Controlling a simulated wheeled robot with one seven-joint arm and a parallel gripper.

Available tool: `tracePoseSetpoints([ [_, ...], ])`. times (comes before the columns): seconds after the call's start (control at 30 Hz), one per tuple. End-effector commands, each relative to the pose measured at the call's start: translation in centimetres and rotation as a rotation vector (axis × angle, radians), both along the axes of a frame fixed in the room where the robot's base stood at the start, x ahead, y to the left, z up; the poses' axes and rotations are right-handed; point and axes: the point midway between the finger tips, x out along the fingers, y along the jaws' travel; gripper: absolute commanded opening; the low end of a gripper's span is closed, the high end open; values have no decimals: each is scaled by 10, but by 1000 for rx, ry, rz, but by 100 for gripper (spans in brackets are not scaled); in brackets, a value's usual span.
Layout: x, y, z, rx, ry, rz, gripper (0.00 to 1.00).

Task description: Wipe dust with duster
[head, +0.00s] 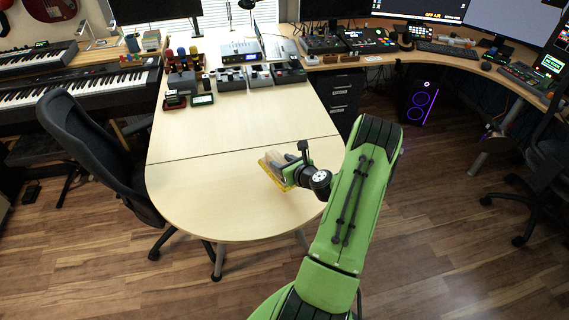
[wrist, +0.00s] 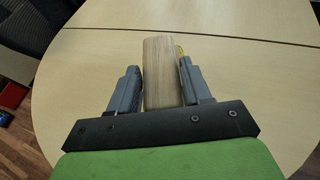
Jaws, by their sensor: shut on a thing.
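My gripper (wrist: 162,85) is shut on the wooden handle of the duster (wrist: 161,62), with one grey finger on each side of it in the wrist view. In the head view the duster's yellow edge (head: 272,172) shows at the left of my gripper (head: 284,166), low at the rounded near end of the pale wooden table (head: 195,195). I cannot tell whether the duster touches the tabletop. Most of its underside is hidden by the handle and my gripper. No dust can be made out on the table.
The rounded near part of the table is bare. Several small devices (head: 232,79) stand at its far end. A black office chair (head: 88,148) is close to the left edge. Keyboards (head: 85,88) lie further left. A desk with monitors (head: 510,35) stands at the back right.

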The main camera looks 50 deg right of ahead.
Motion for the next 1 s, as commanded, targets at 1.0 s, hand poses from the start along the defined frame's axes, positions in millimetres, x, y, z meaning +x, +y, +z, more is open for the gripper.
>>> tracePoseSetpoints([
  [1.0, 2, 5, 33, 0, -2, 18, 0],
])
